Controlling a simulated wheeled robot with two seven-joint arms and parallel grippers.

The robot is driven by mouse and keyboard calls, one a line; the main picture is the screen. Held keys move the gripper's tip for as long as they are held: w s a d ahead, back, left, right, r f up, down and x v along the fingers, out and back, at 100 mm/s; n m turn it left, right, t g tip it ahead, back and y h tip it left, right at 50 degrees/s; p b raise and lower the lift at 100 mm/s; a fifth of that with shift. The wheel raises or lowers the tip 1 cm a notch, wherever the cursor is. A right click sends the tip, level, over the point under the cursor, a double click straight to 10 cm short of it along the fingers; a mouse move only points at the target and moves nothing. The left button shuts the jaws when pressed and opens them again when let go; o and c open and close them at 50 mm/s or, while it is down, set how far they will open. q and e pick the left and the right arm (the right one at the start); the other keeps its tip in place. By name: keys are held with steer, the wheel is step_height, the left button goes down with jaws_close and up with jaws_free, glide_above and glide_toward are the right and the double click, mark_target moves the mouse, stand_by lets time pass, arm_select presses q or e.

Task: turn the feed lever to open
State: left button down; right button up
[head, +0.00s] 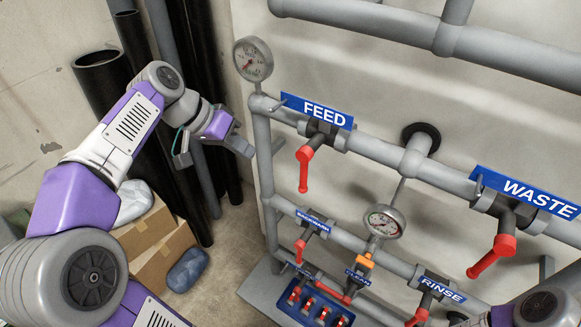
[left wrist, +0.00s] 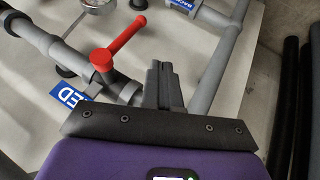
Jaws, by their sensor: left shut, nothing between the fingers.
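The feed lever (head: 304,168) is a red handle on the valve below the blue FEED sign (head: 317,111). In the head view it hangs down from its hub, across the line of the grey pipe. In the left wrist view the red lever (left wrist: 122,38) lies left of the fingers. My left gripper (head: 243,148) is to the left of the lever, apart from it. Its fingers (left wrist: 163,82) are together with nothing between them. My right gripper is out of view; only part of my right arm shows at the lower right.
Other red levers sit under the WASTE sign (head: 527,192), the RINSE sign (head: 442,288) and smaller signs. A gauge (head: 253,59) stands above the pipe's left end, another gauge (head: 385,222) lower down. Black pipes (head: 103,85) and cardboard boxes (head: 160,240) are at the left. A blue tray (head: 262,292) is below.

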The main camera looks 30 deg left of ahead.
mark_target(304, 172)
arm_select(q)
steer(key=shift+f, duration=0.1)
steer(key=w+d+f, duration=0.5)
steer(key=d+f, duration=0.3)
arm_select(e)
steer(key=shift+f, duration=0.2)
arm_select(q)
steer(key=shift+d+b, duration=0.2)
steer(key=shift+b, duration=0.15)
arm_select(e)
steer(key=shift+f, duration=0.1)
arm_select(q)
steer(key=shift+s+f+h, duration=0.1)
steer(key=shift+f+h, duration=0.05)
steer(key=shift+h, duration=0.15)
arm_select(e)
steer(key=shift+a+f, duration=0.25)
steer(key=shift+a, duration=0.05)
